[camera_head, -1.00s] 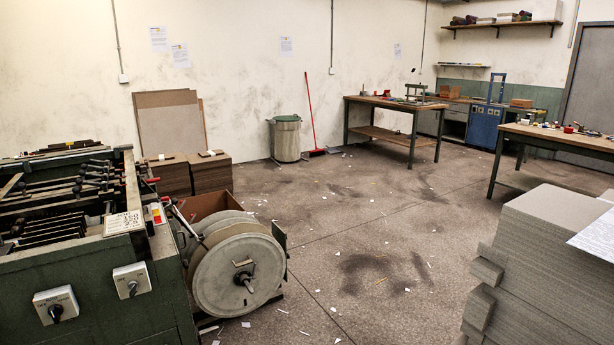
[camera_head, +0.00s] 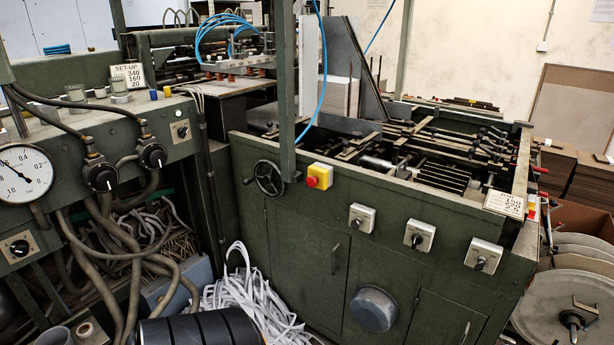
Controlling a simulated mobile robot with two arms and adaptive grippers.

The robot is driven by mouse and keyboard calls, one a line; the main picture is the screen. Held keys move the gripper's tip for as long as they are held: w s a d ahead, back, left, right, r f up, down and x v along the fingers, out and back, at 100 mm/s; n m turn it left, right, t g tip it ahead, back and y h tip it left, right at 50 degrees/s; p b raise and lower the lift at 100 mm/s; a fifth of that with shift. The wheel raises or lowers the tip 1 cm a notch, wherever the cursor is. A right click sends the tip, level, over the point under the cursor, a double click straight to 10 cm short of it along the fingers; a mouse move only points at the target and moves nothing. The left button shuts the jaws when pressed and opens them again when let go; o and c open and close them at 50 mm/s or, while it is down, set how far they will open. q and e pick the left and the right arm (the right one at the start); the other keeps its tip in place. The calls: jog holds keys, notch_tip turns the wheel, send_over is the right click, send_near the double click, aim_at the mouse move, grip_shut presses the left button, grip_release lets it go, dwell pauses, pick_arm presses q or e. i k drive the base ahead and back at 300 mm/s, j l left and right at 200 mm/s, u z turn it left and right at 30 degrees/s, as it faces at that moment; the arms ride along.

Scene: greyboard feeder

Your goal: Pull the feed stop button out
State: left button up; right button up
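A red mushroom button on a yellow box (camera_head: 319,176) is mounted near the top edge of the green machine's front, right of the handwheel. This looks like the feed stop button; no label on it is readable. I cannot tell whether it is pressed in or out. Neither of my grippers shows in the head view.
The green machine (camera_head: 300,235) fills the middle. A handwheel (camera_head: 268,178) and several rotary switches (camera_head: 361,217) project from its front. A pressure gauge (camera_head: 23,174) and hoses (camera_head: 140,250) are at left. White paper strips (camera_head: 255,305) pile on the floor before it.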

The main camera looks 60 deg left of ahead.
aim_at(311, 182)
jog(key=j+u, duration=0.1)
jog(key=u, duration=1.8)
